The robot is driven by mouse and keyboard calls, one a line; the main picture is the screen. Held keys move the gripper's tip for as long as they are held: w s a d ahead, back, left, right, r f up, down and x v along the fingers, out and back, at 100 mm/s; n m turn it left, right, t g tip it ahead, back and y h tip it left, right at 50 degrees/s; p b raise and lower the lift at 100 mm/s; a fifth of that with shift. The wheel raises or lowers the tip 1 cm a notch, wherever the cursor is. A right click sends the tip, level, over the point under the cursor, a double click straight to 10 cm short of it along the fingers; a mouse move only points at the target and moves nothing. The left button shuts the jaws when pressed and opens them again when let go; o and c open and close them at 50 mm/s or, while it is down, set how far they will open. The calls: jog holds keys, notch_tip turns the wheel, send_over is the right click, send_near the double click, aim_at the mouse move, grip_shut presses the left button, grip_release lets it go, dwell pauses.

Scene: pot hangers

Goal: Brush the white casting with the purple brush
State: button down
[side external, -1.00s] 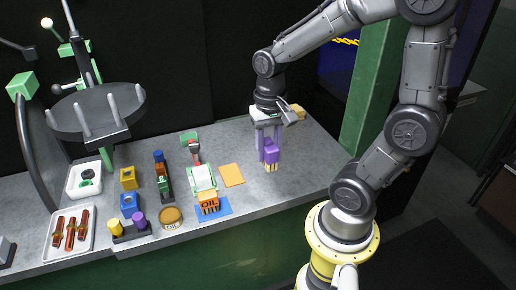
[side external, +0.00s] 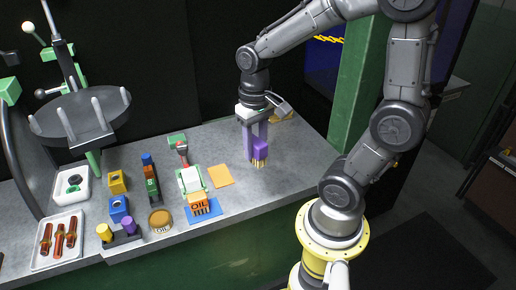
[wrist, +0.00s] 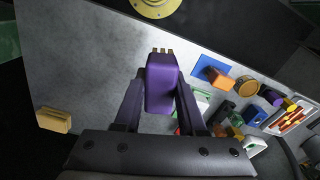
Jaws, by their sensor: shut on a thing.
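The purple brush (side external: 261,149) is held in my gripper (side external: 256,150), bristles pointing down, over the clear right part of the bench. Whether the bristles touch the bench I cannot tell. In the wrist view the brush (wrist: 162,85) sits between my two fingers (wrist: 160,108), with its tan bristles at the far end. A white block-like piece (side external: 190,180), seemingly the casting, lies left of the brush, beyond the orange square. It is partly hidden behind my right finger in the wrist view (wrist: 201,102). The brush and this piece are apart.
An orange square (side external: 220,176), a blue pad (side external: 203,211) and a round tin (side external: 160,221) lie near the white piece. Further left are coloured blocks, white trays (side external: 58,240) and a round grey rack (side external: 80,115). A tan block (side external: 283,116) lies behind my gripper.

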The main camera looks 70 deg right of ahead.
jog(key=w+d+r+n, duration=0.1)
jog(key=w+r+n, duration=0.1)
jog(key=w+n, duration=0.7)
jog(key=w+a+f+n, duration=0.1)
jog(key=w+f+n, duration=0.4)
jog(key=w+f, duration=0.3)
jog(key=shift+w+a+n, duration=0.15)
jog(key=shift+w+n, duration=0.25)
jog(key=shift+w, duration=0.25)
